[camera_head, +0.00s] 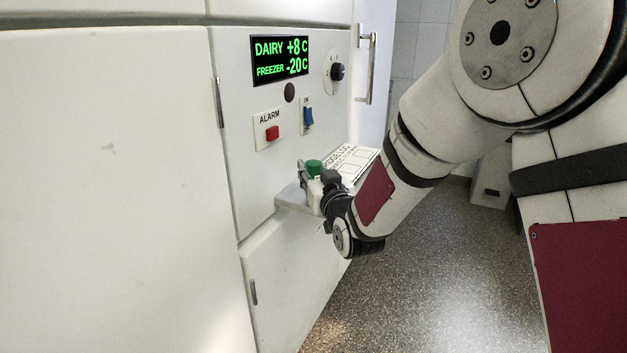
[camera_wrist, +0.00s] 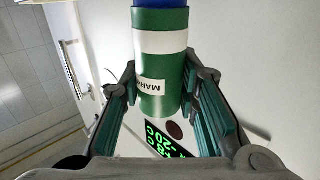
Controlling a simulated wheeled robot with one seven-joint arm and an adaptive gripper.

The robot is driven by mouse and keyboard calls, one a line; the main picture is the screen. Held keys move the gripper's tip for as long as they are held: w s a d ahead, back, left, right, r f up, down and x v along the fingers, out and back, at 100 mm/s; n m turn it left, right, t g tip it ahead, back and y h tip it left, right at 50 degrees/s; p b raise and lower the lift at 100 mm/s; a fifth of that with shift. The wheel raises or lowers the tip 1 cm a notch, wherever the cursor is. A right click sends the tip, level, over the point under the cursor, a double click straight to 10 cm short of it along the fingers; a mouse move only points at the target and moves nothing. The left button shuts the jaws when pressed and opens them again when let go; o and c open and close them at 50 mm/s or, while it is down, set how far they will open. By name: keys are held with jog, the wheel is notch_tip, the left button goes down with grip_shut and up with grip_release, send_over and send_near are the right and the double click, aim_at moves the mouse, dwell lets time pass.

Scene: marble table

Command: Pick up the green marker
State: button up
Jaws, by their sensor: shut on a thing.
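The green marker (camera_wrist: 161,75) fills the middle of the wrist view, with a white band, a blue end at the top and a label reading "MARK". My gripper (camera_wrist: 160,88) is shut on it, one finger on each side. In the head view the green end of the marker (camera_head: 314,167) shows between the fingers of my gripper (camera_head: 316,178), above the small white shelf (camera_head: 290,198). The gripper hides the rest of the marker, so I cannot tell whether it touches the shelf.
A log sheet (camera_head: 352,163) lies on the shelf behind my gripper. The white panel beside it carries a green-lit display (camera_head: 280,60), a red alarm button (camera_head: 272,133), a blue switch (camera_head: 308,117) and a black knob (camera_head: 337,72). A door handle (camera_head: 367,70) stands out at the back. The speckled floor (camera_head: 450,270) is open.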

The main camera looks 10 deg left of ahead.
aim_at(315, 163)
jog(key=shift+r, duration=0.6)
jog(key=r, duration=0.1)
jog(key=r+p, duration=0.1)
jog(key=shift+s+d+r, duration=0.2)
jog(key=shift+d+r, duration=0.05)
jog(key=shift+r, duration=0.05)
jog(key=s+d+r, duration=0.1)
jog(key=s+d, duration=0.9)
jog(key=s, duration=0.1)
jog(key=shift+s+p, duration=0.35)
jog(key=shift+p, duration=0.1)
jog(key=shift+r, duration=0.1)
